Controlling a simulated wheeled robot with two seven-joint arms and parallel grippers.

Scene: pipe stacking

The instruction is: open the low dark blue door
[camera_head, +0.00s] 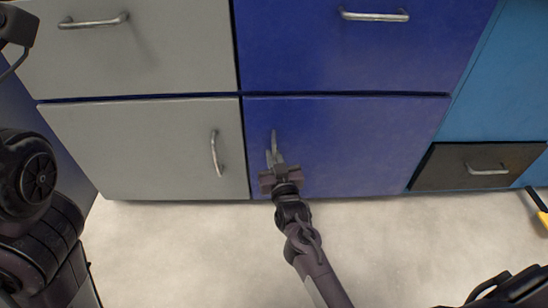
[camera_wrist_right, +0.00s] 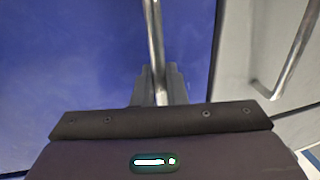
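The low dark blue door (camera_head: 350,150) is in the lower middle of the head view, below a dark blue drawer. It looks shut, flush with the cabinet front. Its upright metal handle (camera_head: 274,141) is near its left edge, and the handle's lower part is hidden by my gripper. My right gripper (camera_head: 275,160) is at this handle. In the right wrist view, the handle bar (camera_wrist_right: 155,40) runs down between the two grey fingers (camera_wrist_right: 160,84), which sit close on either side of it. My left gripper does not show.
A grey door (camera_head: 150,150) with its own upright handle is left of the blue door. Above are a grey drawer (camera_head: 150,55) and the dark blue drawer (camera_head: 340,55). A small dark drawer (camera_head: 455,165) is at the right. Bare pale floor (camera_head: 180,250) lies in front.

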